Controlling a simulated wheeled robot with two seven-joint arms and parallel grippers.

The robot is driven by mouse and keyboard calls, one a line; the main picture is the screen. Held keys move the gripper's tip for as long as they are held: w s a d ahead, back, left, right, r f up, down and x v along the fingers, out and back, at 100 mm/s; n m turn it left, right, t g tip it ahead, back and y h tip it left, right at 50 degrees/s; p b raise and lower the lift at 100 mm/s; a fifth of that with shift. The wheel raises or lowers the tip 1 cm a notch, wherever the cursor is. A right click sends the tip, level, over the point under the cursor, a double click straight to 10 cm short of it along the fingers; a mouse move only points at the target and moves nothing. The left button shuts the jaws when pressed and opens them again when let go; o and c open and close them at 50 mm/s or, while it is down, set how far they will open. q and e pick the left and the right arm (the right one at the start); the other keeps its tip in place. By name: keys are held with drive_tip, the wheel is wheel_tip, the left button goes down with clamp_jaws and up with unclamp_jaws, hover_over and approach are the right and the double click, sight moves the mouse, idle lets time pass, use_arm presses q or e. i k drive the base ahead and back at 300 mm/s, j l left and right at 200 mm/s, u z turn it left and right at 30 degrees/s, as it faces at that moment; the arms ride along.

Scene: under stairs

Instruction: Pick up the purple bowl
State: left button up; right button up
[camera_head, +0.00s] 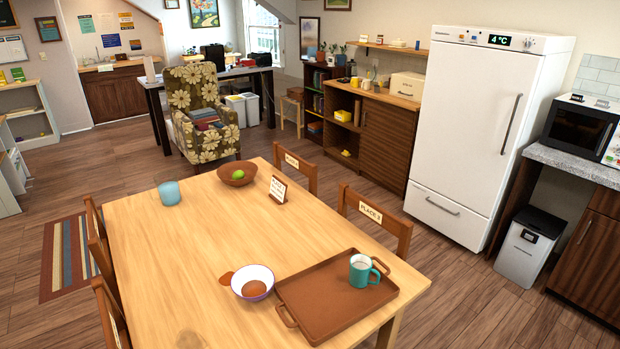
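The purple bowl (264,271) stands upright on the wooden table (190,245), close to the left edge of a brown tray. Its inside is white, its rim and outer side look purple, and something brown and round shows inside it. Neither of my grippers is in view.
The brown tray (325,312) holds a teal mug (360,271). A brown bowl with a green fruit (238,174), a blue cup (169,192) and a sign (278,188) stand at the table's far end. Chairs line both sides. The table's left and middle are clear.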

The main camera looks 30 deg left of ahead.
sight(251, 282)
drive_tip(key=u, duration=1.4)
drive_tip(key=l+z, duration=0.15)
drive_tip(key=k+l, duration=0.05)
drive_tip(key=l, duration=0.05)
